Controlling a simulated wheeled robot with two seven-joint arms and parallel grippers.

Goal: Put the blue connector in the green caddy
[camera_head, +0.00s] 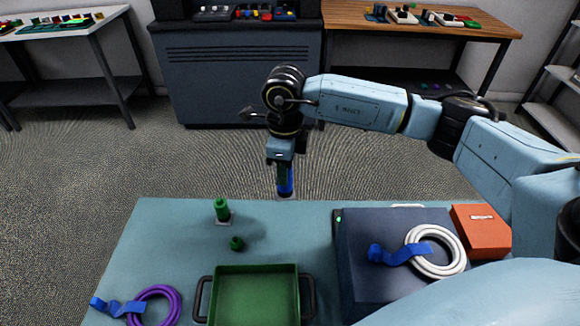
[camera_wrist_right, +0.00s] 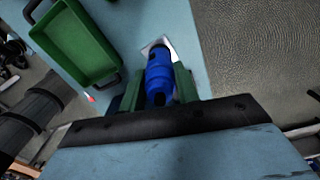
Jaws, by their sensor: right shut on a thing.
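My right gripper (camera_head: 283,178) is shut on the blue connector (camera_head: 286,186), held in the air near the table's far edge. In the right wrist view, the blue connector (camera_wrist_right: 159,80) sits between the green fingers of the gripper (camera_wrist_right: 158,85). The green caddy (camera_head: 252,295) stands on the table at the front, with dark handles at its sides; its inside looks empty. The caddy also shows in the right wrist view (camera_wrist_right: 75,40), at upper left of the connector. My left gripper is not in view.
On the table (camera_head: 165,235) stand a green connector (camera_head: 221,209) and a small green piece (camera_head: 237,243). A purple cable (camera_head: 172,300) with a blue strap lies front left. A dark box (camera_head: 358,255) right of the caddy bears a white cable (camera_head: 455,262). An orange box (camera_head: 484,235) stands far right.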

